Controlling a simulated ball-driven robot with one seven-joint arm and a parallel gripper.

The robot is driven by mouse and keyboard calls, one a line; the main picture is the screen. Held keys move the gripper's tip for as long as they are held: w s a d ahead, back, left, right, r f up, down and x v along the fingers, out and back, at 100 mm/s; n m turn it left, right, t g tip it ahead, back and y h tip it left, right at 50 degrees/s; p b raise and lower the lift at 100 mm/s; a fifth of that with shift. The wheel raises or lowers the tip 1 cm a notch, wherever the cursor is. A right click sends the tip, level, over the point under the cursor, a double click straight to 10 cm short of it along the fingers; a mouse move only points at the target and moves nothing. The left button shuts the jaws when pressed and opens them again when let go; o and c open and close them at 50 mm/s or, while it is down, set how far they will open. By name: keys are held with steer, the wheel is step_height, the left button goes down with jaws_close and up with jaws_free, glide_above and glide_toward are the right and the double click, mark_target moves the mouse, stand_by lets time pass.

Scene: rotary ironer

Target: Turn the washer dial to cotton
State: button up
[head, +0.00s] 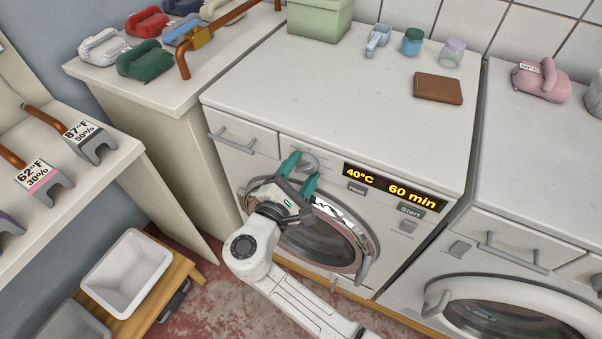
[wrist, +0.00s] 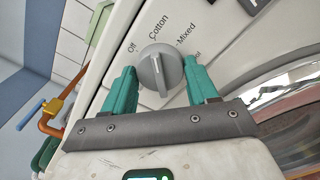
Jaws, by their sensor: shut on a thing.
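The washer dial (head: 308,161) is a round grey knob with a raised ridge on the washer's front panel, left of the display. In the wrist view the dial (wrist: 161,69) has the labels Off, Cotton and Mixed around its upper side, and another label partly hidden by a finger.
Below the dial is the round washer door (head: 320,245) with its handle. Heat and Start buttons (head: 409,227) sit at the right. Another machine (head: 520,230) stands at the right and a white bin (head: 127,272) at lower left.

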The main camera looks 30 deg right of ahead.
stand_by(0.5)
steer(key=o, duration=1.1)
steer(key=shift+c, duration=0.2)
steer(key=b+v, duration=0.1)
steer(key=v, duration=0.9)
steer(key=shift+s+a, duration=0.2)
steer(key=shift+a, duration=0.15)
